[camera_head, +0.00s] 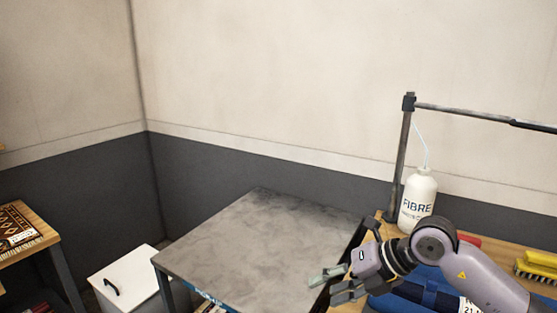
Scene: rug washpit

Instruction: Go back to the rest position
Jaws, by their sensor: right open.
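My right gripper (331,285) is in the lower right of the head view, its arm coming in from the right. It is open, with nothing between its fingers. It is over the right front part of a grey-topped table (250,240), pointing left. My left gripper is not in view.
Right, a wooden bench holds a white bottle (418,202) marked FIBRE, a yellow brush (540,263), a blue item (425,290) partly behind my arm and a metal frame (402,155). A white lidded box (127,281) and a side table with a patterned rug (17,229) are left. The grey tabletop is clear.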

